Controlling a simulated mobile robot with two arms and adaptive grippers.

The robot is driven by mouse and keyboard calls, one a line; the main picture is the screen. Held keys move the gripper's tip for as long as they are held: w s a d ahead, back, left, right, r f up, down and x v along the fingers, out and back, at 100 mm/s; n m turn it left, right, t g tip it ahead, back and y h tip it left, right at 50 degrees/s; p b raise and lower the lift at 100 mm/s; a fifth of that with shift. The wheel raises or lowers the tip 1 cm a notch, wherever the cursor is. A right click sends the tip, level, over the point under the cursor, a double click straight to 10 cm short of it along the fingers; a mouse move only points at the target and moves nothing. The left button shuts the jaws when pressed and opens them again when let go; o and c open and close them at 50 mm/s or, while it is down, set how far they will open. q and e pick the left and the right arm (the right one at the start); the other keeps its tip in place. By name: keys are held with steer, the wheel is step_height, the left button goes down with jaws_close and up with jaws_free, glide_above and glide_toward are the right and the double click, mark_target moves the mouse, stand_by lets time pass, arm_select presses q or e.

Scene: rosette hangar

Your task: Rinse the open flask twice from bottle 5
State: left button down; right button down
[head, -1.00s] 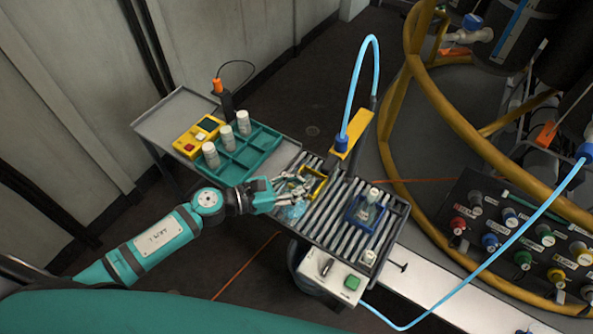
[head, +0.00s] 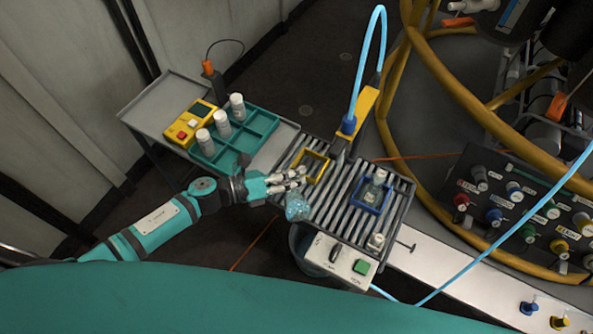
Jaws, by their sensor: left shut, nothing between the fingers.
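A clear flask (head: 378,180) stands in a blue square holder (head: 361,206) on the slatted rack; I cannot tell whether its mouth is open. A small pale-capped container (head: 376,242) stands at the rack's front right corner. Three white bottles (head: 221,124) stand in the teal compartment tray (head: 262,124); their numbers are not readable, so I cannot tell which is bottle 5. My left gripper (head: 300,178) is shut and empty at the rack's left edge, beside the empty yellow square holder (head: 312,165). My right gripper is out of view.
A crumpled translucent blue item (head: 297,206) sits at the rack's left edge, close under my left gripper. A blue hose (head: 362,75) arches to a yellow-armed nozzle at the rack's back. A yellow button box (head: 190,127) is on the grey cart. A yellow rail stands right.

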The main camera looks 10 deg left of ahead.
arm_select(q)
steer(key=n, duration=0.2)
steer(key=n+h+p, duration=0.1)
steer(key=n, duration=0.2)
steer(key=f+n, duration=0.1)
steer(key=n, duration=0.1)
steer(key=shift+s+d+g, duration=0.3)
steer(key=shift+s, duration=0.1)
steer(key=n, duration=0.5)
steer(key=n+t+h, duration=0.1)
steer(key=n, duration=0.3)
steer(key=shift+n+h, duration=0.3)
steer(key=shift+n, duration=0.1)
steer(key=shift+w, duration=0.1)
